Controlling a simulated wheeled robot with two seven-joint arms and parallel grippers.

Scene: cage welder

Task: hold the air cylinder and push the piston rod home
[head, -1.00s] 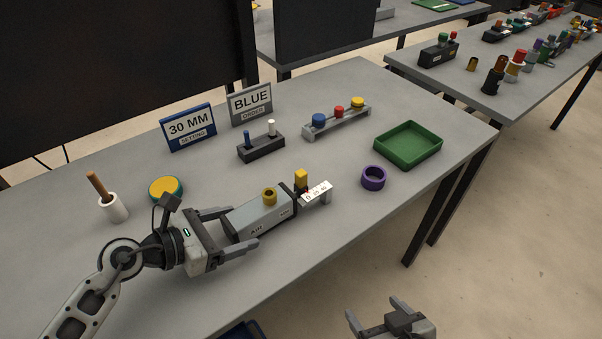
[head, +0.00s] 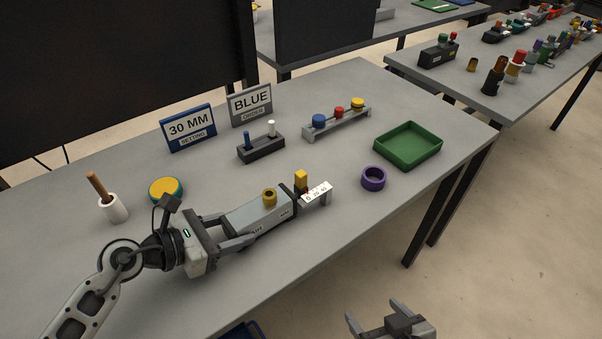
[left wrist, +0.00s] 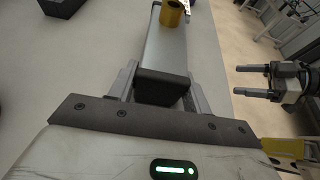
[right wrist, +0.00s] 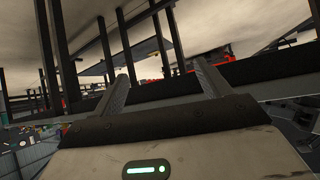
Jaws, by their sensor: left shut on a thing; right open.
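The air cylinder (head: 258,215) is a grey block lying on the table, with a brass port (head: 269,197) on top and a black end collar. A yellow block (head: 301,180) on the piston rod end stands beside a white scale (head: 317,192) at its right end. My left gripper (head: 235,228) is shut on the cylinder's near left end; the left wrist view shows the fingers on both sides of its dark end cap (left wrist: 163,85). My right gripper (head: 378,313) is open and empty, off the table's front edge at the bottom right.
A purple ring (head: 373,178) and a green tray (head: 408,146) lie to the right. Behind stand a black pin block (head: 261,149), a button rack (head: 337,123), and signs reading 30 MM (head: 189,128) and BLUE (head: 250,103). A yellow-green disc (head: 165,189) and a white cup (head: 114,208) are at left.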

